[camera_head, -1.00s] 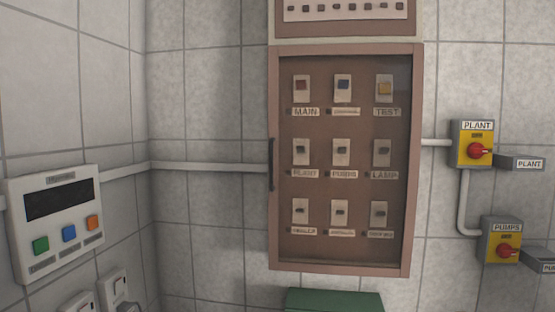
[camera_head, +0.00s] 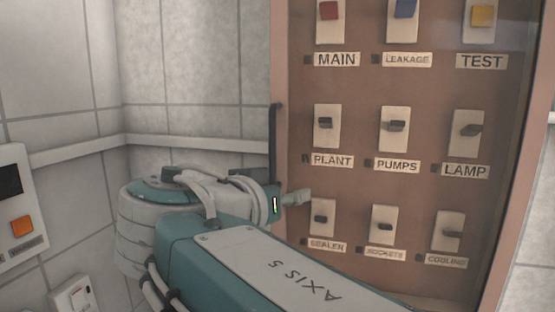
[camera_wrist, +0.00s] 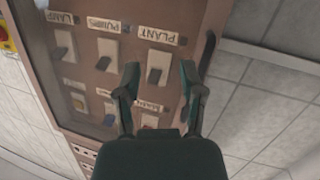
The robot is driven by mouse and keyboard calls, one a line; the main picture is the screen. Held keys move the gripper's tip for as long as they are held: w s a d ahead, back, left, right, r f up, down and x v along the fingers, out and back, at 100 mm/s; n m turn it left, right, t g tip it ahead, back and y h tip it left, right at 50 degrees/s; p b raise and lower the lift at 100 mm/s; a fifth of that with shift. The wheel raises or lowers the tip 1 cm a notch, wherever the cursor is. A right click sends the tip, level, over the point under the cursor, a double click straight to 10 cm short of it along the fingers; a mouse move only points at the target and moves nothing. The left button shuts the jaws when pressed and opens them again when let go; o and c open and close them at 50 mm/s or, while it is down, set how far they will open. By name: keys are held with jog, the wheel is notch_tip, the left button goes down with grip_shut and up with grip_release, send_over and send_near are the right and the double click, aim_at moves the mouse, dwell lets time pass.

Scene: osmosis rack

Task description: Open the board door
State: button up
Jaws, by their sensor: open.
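The board door (camera_head: 515,150) is a brown-framed, see-through panel in front of rows of labelled switches; it looks shut. Its dark upright handle (camera_head: 276,130) is on the left edge, with its lower end close behind my arm. In the wrist view, which is upside down, the handle (camera_wrist: 207,53) lies just right of my gripper's right finger. My gripper (camera_wrist: 160,67) is open and empty, its two fingers spread before the door (camera_wrist: 50,85) near the PLANT switch. I cannot tell whether a finger touches the door.
A white control panel (camera_head: 14,200) with an orange button is on the left wall, and a small white switch box (camera_head: 72,298) is below it. A pale pipe (camera_head: 185,148) runs along the tiled walls. The wall left of the door is otherwise clear.

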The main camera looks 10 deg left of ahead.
aim_at(270, 147)
jog(key=s+a+r+m+t, duration=0.1)
jog(key=s+a+r+t, duration=0.2)
jog(key=a+r, duration=0.3)
jog(key=shift+m, duration=0.3)
jog(key=x, duration=0.7)
jog(key=f+x, duration=0.1)
jog(key=x, duration=0.2)
jog(key=shift+w+a+f, duration=0.1)
jog(key=shift+w+a, duration=0.2)
jog(key=shift+w, duration=0.1)
grip_shut()
